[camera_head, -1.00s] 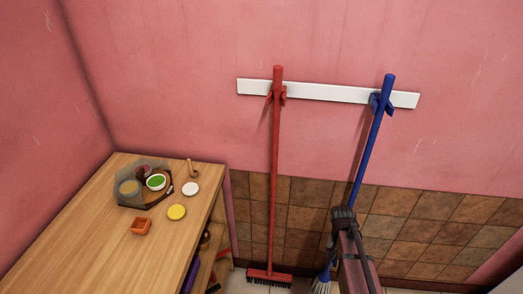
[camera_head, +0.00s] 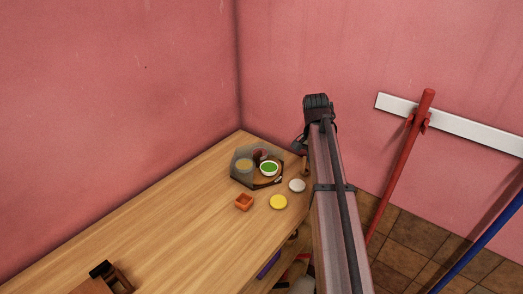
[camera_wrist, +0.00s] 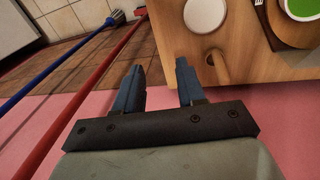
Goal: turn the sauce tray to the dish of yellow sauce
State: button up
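The sauce tray (camera_head: 240,181) is a dark round tray near the far right corner of the wooden top, with a grey see-through cover over its left and back part. The dish of yellow sauce (camera_head: 244,165) sits under the cover at the left. A dish of green sauce (camera_head: 269,168) is uncovered at the front right; a dark red one (camera_head: 259,155) is at the back. In the wrist view the green dish (camera_wrist: 300,8) shows at the top right. My gripper (camera_wrist: 160,69) is open and empty, beyond the top's edge and apart from the tray.
A wooden peg (camera_wrist: 212,60) is at the edge close to my gripper. A red broom (camera_head: 405,160) and a blue handle (camera_head: 485,240) are at the right.

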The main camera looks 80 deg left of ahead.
notch_tip(320, 180, up, 11)
jog(key=g+y, duration=0.1)
jog(key=g, duration=0.1)
send_over(258, 153)
jog(key=shift+n, duration=0.3)
notch_tip(258, 153, down, 13)
jog(key=shift+f, duration=0.15)
jog(key=shift+c, duration=0.2)
grip_shut()
